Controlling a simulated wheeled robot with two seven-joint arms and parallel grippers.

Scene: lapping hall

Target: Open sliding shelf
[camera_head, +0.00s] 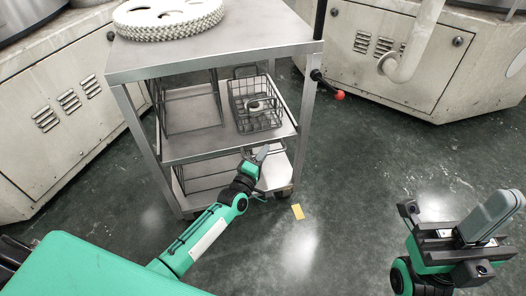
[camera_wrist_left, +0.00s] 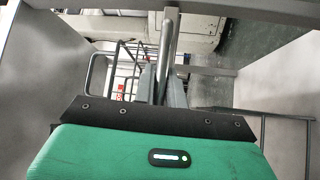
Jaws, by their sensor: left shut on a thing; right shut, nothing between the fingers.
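A metal cart has a middle shelf (camera_head: 195,112) with a plain front edge and a lower shelf (camera_head: 274,172). My left gripper (camera_head: 262,153) is at the front right of the cart, just below the middle shelf's front edge. In the left wrist view its fingers (camera_wrist_left: 165,85) are shut on a metal bar, seemingly a shelf handle (camera_wrist_left: 166,42). Which shelf the bar belongs to is hard to tell, as my gripper covers it in the head view. My right gripper (camera_head: 462,232) is shut and empty, over the floor at the lower right.
A wire basket (camera_head: 256,103) with a small round item stands on the middle shelf. A toothed grey disc (camera_head: 168,14) lies on the cart top (camera_head: 240,35). A red-tipped lever (camera_head: 339,95) sticks out right of the cart. A yellow card (camera_head: 297,211) lies on open floor.

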